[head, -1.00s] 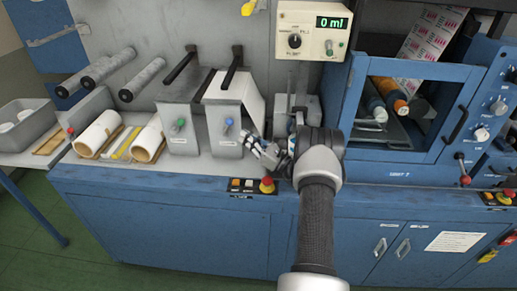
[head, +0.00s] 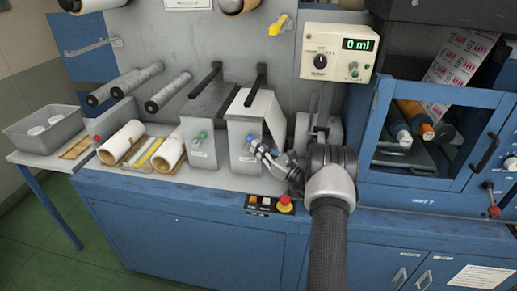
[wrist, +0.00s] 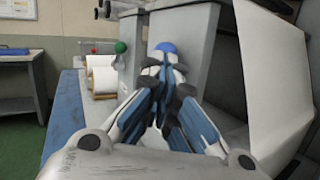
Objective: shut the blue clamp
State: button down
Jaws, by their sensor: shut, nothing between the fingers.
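The blue clamp's round blue knob (head: 250,139) is on the front of the right grey clamp block. My gripper (head: 259,149) is just right of and slightly below the knob in the head view, its fingers pointing left towards it. In the wrist view the blue knob (wrist: 165,47) shows just beyond my shut, empty fingertips (wrist: 164,66), which hide what lies below it. I cannot tell whether they touch. I cannot tell how far the clamp is closed.
The neighbouring block on the left has a green knob (head: 203,135). White rolls (head: 122,142) lie further left. A red stop button (head: 285,203) is on the front panel below my gripper. A white web (wrist: 272,75) hangs to the right of the block in the wrist view.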

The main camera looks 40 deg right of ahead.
jog(key=shift+w+a+r+n+g+p, duration=0.1)
jog(key=shift+r+n+g+p, duration=0.2)
jog(key=shift+g+p, duration=0.15)
jog(key=w+a+n+g+h+p, duration=0.1)
jog(key=g+p, duration=0.1)
jog(key=w+a+r+n+g+p, duration=0.1)
jog(key=g+p, duration=0.1)
jog(key=g, duration=0.1)
jog(key=w+a+r+n+g+h+p, duration=0.1)
jog(key=g+p, duration=0.1)
jog(key=shift+w+n+g+h, duration=0.25)
jog(key=shift+n+h, duration=0.05)
jog(key=shift+w+a, duration=0.1)
dwell(0.5)
dwell(0.4)
jog(key=p+v, duration=0.2)
jog(key=v, duration=1.2)
jog(key=shift+w+r, duration=0.2)
jog(key=shift+r, duration=0.05)
